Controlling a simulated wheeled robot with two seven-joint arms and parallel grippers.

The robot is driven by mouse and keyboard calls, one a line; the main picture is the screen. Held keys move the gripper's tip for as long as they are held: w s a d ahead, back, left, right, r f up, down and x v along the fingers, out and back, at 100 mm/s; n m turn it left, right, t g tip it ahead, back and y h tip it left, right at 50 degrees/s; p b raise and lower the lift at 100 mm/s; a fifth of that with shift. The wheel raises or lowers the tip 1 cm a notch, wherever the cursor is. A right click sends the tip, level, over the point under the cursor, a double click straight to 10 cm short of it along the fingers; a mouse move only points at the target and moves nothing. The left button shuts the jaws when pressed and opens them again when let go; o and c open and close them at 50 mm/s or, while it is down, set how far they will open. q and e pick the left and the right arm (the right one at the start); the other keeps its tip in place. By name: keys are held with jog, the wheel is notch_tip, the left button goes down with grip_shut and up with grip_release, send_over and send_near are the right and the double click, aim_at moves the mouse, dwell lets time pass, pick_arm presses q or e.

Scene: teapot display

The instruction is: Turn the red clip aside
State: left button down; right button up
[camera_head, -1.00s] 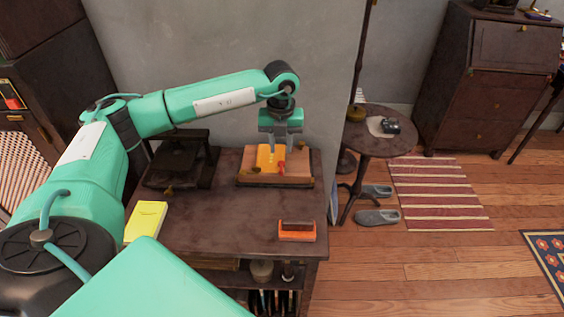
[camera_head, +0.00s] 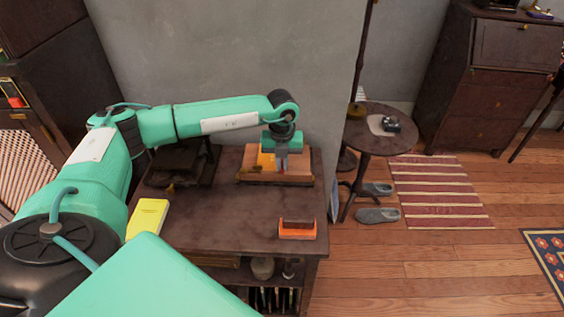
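The wooden board (camera_head: 299,168) lies at the back of the dark brown desk, with a yellow-orange piece (camera_head: 265,160) on it. My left gripper (camera_head: 281,168) has come down over the board, just right of the yellow piece. Its fingers are drawn close together and point down. A small bit of the red clip (camera_head: 281,171) shows at the fingertips; the fingers hide most of it. They look shut on it. My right gripper is not in view.
On the desk (camera_head: 225,215), a yellow block (camera_head: 147,217) lies at the left front, an orange holder (camera_head: 297,231) at the right front, and a dark stand (camera_head: 180,162) at the back left. The desk's middle is clear. A wall rises behind; a round table (camera_head: 385,140) stands right.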

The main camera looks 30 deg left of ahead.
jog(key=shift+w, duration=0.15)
pick_arm(q)
jog(key=shift+m, duration=0.4)
jog(key=m+b, duration=0.2)
jog(key=m, duration=0.3)
jog(key=shift+f+m+b, duration=0.1)
jog(key=shift+m+b, duration=0.2)
jog(key=shift+b, duration=0.1)
jog(key=m+b, duration=0.2)
jog(key=m, duration=0.5)
jog(key=shift+b, duration=0.4)
jog(key=shift+m+b, duration=0.8)
jog(key=shift+m, duration=1.6)
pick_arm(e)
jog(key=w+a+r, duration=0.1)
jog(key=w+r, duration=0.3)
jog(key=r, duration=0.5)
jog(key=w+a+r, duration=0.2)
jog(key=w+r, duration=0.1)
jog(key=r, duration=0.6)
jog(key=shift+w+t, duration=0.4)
pick_arm(q)
jog(key=shift+r, duration=0.2)
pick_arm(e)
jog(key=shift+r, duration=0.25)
pick_arm(q)
jog(key=c, duration=1.6)
grip_release()
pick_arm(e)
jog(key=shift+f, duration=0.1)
